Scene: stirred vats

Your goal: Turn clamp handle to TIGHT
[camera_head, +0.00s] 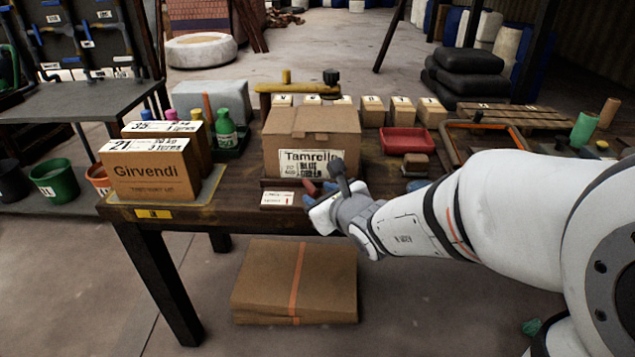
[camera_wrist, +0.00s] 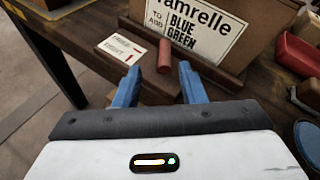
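The clamp handle (camera_wrist: 164,56) is a short red peg at the front edge of the bench, before the Tamrelle box; it also shows in the head view (camera_head: 309,187). A white card (camera_wrist: 121,47) beside it, left, seems to read FREE and TIGHT in small print. My gripper (camera_wrist: 160,80) is open, its two blue fingers spread apart. In the wrist view the red handle appears between and just beyond the fingertips, with no clear contact. In the head view my gripper (camera_head: 318,201) is at the bench front, partly hidden by my wrist.
The cardboard Tamrelle box (camera_head: 311,145) stands right behind the handle. Girvendi boxes (camera_head: 150,170) stand at left. A carton (camera_head: 295,280) lies on the floor below.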

